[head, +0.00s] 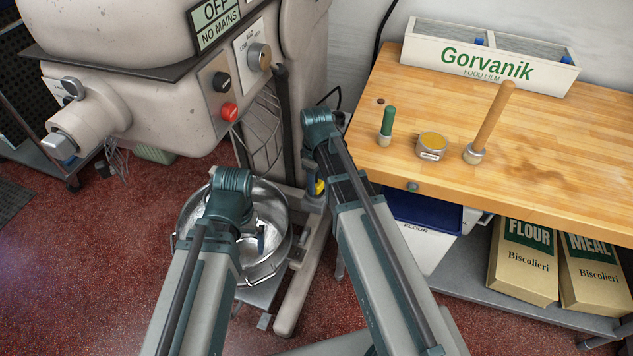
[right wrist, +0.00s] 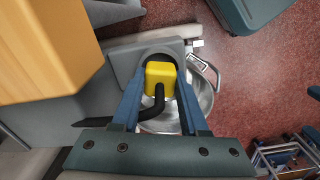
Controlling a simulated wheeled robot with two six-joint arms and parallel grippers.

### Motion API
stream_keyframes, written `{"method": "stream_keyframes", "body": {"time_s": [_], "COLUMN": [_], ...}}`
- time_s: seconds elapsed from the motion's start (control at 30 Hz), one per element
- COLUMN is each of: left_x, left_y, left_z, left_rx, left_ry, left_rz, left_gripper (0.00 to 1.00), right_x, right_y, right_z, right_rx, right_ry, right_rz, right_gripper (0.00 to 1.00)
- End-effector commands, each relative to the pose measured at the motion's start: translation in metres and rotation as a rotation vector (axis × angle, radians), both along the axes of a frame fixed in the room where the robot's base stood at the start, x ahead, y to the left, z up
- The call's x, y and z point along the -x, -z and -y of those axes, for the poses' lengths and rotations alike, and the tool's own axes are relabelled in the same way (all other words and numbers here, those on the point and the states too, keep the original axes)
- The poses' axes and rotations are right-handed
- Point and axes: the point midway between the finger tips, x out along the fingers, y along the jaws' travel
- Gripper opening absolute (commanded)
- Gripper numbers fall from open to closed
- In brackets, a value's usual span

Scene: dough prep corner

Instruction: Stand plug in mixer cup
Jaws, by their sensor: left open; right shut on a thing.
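The yellow plug (right wrist: 160,76) with its black cable sits between the fingers of my right gripper (right wrist: 160,88), which is shut on it. In the head view a little of the yellow plug (head: 320,187) shows beside my right arm, low by the mixer's column. In the right wrist view a dark round opening, seemingly the mixer cup (right wrist: 161,54), lies in a grey block right behind the plug. I cannot tell whether the plug is in it or above it. My left gripper (head: 262,238) is open over the mixer bowl, partly hidden by its arm.
The steel mixer bowl (head: 283,246) stands below the mixer head (head: 140,85). The wooden table (head: 560,150) at right holds a green-handled tool (head: 387,122), a round tin (head: 431,150), a wooden-handled tool (head: 490,120) and the Gorvanik box (head: 425,50). Flour bags (head: 523,265) stand below.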

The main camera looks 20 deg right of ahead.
Motion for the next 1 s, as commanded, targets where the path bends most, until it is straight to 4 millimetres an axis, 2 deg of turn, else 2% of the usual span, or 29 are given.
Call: {"method": "stream_keyframes", "body": {"time_s": [0.03,0.07,0.23,0.63,1.0], "left_x": [0.000,0.000,0.000,0.000,0.000], "left_y": [0.003,0.002,0.001,-0.003,-0.031], "left_z": [0.000,0.000,0.000,0.000,0.000], "left_rx": [0.000,0.000,0.000,0.000,0.000], "left_ry": [0.000,0.000,0.000,0.000,0.000], "left_rz": [0.000,0.000,0.000,0.000,0.000], "left_gripper": [1.00,1.00,1.00,1.00,1.00], "right_x": [0.000,0.000,0.000,0.000,0.000], "right_y": [0.003,0.002,0.001,-0.003,-0.031], "right_z": [0.000,0.000,0.000,0.000,0.000], "right_rx": [0.000,0.000,0.000,0.000,0.000], "right_ry": [0.000,0.000,0.000,0.000,0.000], "right_rz": [0.000,0.000,0.000,0.000,0.000], "right_gripper": [0.00,0.47,0.78,0.79,0.79]}}
